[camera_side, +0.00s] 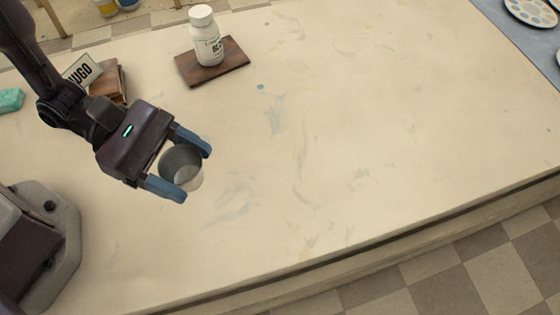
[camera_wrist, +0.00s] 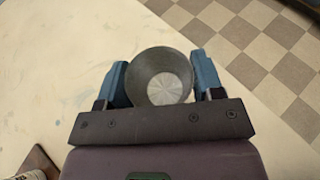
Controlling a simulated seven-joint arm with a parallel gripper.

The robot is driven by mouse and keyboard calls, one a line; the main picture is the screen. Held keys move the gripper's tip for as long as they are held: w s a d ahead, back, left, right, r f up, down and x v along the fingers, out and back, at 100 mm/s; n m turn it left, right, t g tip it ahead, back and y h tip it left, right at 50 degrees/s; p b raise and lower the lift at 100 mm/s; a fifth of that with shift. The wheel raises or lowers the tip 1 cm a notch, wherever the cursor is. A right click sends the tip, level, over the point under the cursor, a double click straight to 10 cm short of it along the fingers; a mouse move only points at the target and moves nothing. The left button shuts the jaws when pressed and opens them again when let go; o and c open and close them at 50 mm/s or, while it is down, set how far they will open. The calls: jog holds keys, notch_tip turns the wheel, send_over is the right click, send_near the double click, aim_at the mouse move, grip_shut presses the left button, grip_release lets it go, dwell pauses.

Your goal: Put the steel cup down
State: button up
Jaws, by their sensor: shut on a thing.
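The steel cup (camera_side: 183,163) is a small grey metal cup with an open top, held between the blue fingers of my gripper (camera_side: 180,166). It is over the table (camera_side: 330,130) and looks roughly upright. In the wrist view the cup (camera_wrist: 161,78) sits between the two fingertips of my gripper (camera_wrist: 162,80), and its inside and round bottom show empty. I cannot tell whether the cup's base touches the table or is a little above it.
A white bottle (camera_side: 206,38) stands on a brown wooden board (camera_side: 228,66) at the back. A "HUGO" sign (camera_side: 81,71), a brown block (camera_side: 110,80) and a green sponge-like piece (camera_side: 11,100) lie at the left. The table's middle and right are clear. Its front edge (camera_side: 400,235) drops to a checkered floor.

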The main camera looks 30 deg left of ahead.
jog(key=w+d+t, duration=0.1)
jog(key=w+d, duration=0.2)
jog(key=d, duration=0.3)
jog(key=n+t, duration=0.3)
send_over(350, 182)
jog(key=shift+y, duration=0.4)
jog(key=f, duration=0.9)
jog(key=shift+s+a, duration=0.25)
jog(key=shift+a, duration=0.05)
jog(key=shift+w+d+f, duration=0.25)
jog(key=shift+f, duration=1.55)
jog(key=shift+f, duration=0.15)
jog(key=o, duration=0.9)
